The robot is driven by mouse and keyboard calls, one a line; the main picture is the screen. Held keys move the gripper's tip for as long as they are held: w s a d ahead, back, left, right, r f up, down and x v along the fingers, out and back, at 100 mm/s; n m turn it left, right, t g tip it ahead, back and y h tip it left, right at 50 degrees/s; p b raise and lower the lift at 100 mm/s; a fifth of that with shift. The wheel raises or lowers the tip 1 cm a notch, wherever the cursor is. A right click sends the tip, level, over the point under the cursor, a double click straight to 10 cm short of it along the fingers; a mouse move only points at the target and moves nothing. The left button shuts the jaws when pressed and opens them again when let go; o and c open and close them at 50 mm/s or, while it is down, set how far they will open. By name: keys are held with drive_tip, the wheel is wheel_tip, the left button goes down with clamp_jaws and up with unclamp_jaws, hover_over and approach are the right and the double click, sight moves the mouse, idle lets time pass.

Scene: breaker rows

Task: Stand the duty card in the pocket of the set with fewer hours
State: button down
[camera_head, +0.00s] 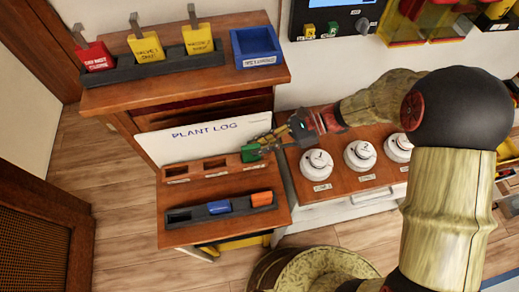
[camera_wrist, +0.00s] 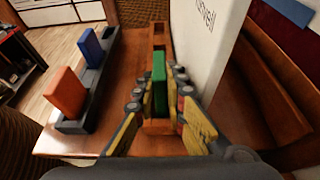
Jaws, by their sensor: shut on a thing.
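My gripper (camera_head: 262,146) is shut on a green card (camera_head: 250,153), held upright at the right end of a wooden pocket rack (camera_head: 209,168). In the wrist view the green card (camera_wrist: 159,78) stands between the two fingers, over or in the rack's near pocket; I cannot tell how deep its lower edge sits. The rack's other two pockets look empty. Their small labels are too small to read. A dark holder (camera_head: 190,216) in front carries a blue card (camera_head: 219,207) and an orange card (camera_head: 261,199); its left slot is empty.
A white PLANT LOG board (camera_head: 190,138) stands close behind the rack. Round white dials (camera_head: 316,164) sit on the cabinet to the right. A shelf above holds red and yellow tags (camera_head: 95,56) and a blue bin (camera_head: 256,46). Bare wood lies between rack and dark holder.

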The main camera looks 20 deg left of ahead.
drive_tip(key=shift+f, duration=0.7)
drive_tip(key=shift+r, duration=0.1)
drive_tip(key=c, duration=2.1)
unclamp_jaws()
drive_tip(key=shift+w+d+r, duration=0.1)
drive_tip(key=shift+d+r, duration=0.1)
drive_tip(key=p+v, duration=0.2)
drive_tip(key=v, duration=0.9)
drive_tip(key=shift+d+p, duration=0.2)
drive_tip(key=shift+p, duration=0.2)
